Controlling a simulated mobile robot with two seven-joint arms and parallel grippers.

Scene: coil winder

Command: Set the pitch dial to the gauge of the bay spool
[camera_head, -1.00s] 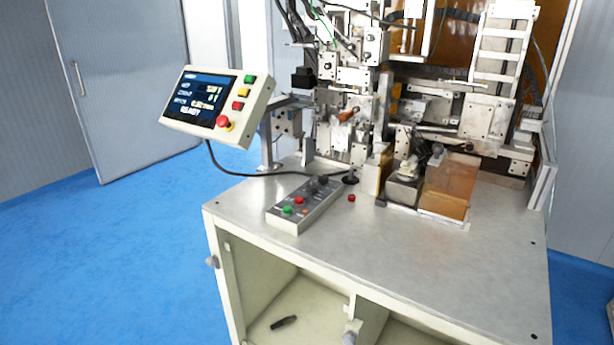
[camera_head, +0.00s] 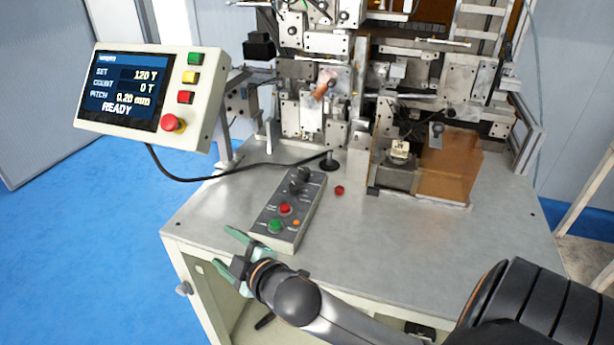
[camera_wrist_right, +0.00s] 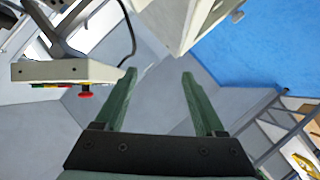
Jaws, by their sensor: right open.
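The control box (camera_head: 286,212) lies on the machine table, with black knobs (camera_head: 299,180) at its far end. Which knob is the pitch dial, and its setting, I cannot read. The display (camera_head: 125,92) reads SET 120 T, COUNT 0 T, PITCH 0.20 mm, READY. A copper-coloured piece (camera_head: 322,87) is on the winder; I cannot tell whether it is the bay spool, and no gauge mark is legible. My right gripper (camera_head: 220,248), with green fingers, is open and empty near the table's front left edge, short of the box. The wrist view shows its empty fingers (camera_wrist_right: 158,75). My left gripper is not in view.
The box carries a red button (camera_head: 285,209) and a green button (camera_head: 276,226). A red emergency stop (camera_head: 172,123) is on the display panel. A dark cable (camera_head: 200,178) crosses the table behind the box. The table's front right (camera_head: 430,250) is bare.

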